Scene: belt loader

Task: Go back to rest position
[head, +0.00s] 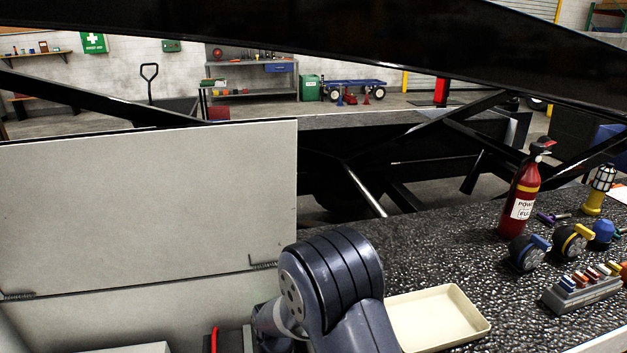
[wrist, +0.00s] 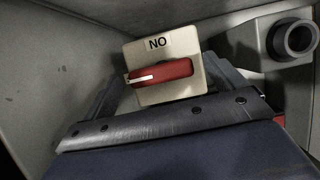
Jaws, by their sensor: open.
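My gripper (wrist: 165,78) shows in the wrist view with its two grey fingers spread apart, one on each side of a red rotary handle (wrist: 162,73). The handle lies roughly level across a beige plate marked "NO" (wrist: 157,44). I cannot tell whether the fingers touch the plate. In the head view my dark blue-grey arm reaches down at the bottom centre, and my gripper is hidden there.
A raised grey panel (head: 150,205) stands left of my arm. A beige tray (head: 437,316) lies right of it on the black textured deck (head: 420,255), with a red extinguisher (head: 521,195) and several knobs farther right. A dark round socket (wrist: 293,38) sits beside the plate.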

